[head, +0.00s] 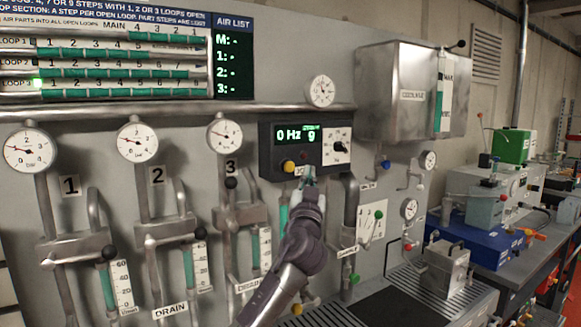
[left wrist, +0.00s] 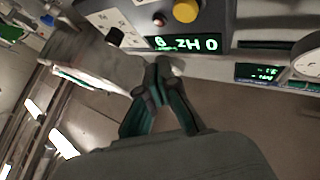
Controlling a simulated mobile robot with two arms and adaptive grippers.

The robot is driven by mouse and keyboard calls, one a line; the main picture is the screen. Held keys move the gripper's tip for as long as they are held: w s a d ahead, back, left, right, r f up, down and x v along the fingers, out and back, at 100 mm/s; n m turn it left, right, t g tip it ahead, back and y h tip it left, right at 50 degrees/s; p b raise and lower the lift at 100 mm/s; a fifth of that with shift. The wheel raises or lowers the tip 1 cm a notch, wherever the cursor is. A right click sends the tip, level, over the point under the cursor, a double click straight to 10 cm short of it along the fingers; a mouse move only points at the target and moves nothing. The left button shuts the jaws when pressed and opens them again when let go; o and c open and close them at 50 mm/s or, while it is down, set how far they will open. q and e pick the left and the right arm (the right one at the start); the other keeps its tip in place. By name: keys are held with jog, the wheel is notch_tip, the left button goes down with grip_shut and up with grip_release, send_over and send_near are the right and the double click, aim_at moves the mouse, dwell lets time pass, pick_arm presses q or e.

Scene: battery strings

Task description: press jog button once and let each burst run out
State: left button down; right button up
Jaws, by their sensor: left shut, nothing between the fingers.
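The dark control box (head: 291,149) is mounted on the grey panel. Its green display (head: 297,134) reads "0 Hz" with another figure beside it. A yellow button (head: 289,166) sits at its lower left, and a black knob (head: 339,147) is on the white dial plate. My left gripper (head: 308,176) is shut and empty at the box's lower edge, just right of the yellow button. In the left wrist view the picture is turned over; the fingertips (left wrist: 158,70) are together near the display, apart from the yellow button (left wrist: 186,11). The fingers hide part of the box's lower edge; I cannot read which button is jog.
Three round gauges (head: 224,134) with pipes and valves stand at left. A metal tank (head: 397,92) hangs at upper right. The loop board (head: 120,50) and air list (head: 232,60) are above. A bench (head: 515,245) with equipment is at far right.

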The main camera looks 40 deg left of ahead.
aim_at(293, 170)
pick_arm(q)
jog(key=shift+w+a+b, duration=0.15)
jog(key=shift+w+a, duration=0.2)
jog(key=shift+a, duration=0.45)
jog(key=shift+w+a+b, duration=0.2)
jog(key=shift+w+a, duration=0.1)
jog(key=shift+a, duration=0.55)
jog(key=shift+w+a+b, duration=0.15)
jog(key=shift+w+a, duration=0.2)
jog(key=shift+a, duration=0.45)
jog(key=shift+w+a+b, duration=0.15)
jog(key=shift+a+b, duration=0.2)
jog(key=shift+w+a+b, duration=0.2)
jog(key=shift+a+b, duration=0.1)
jog(key=shift+a, duration=0.25)
dwell(0.3)
jog(key=shift+d, duration=0.1)
dwell(0.3)
jog(key=shift+s+d, duration=0.35)
jog(key=shift+d, duration=0.45)
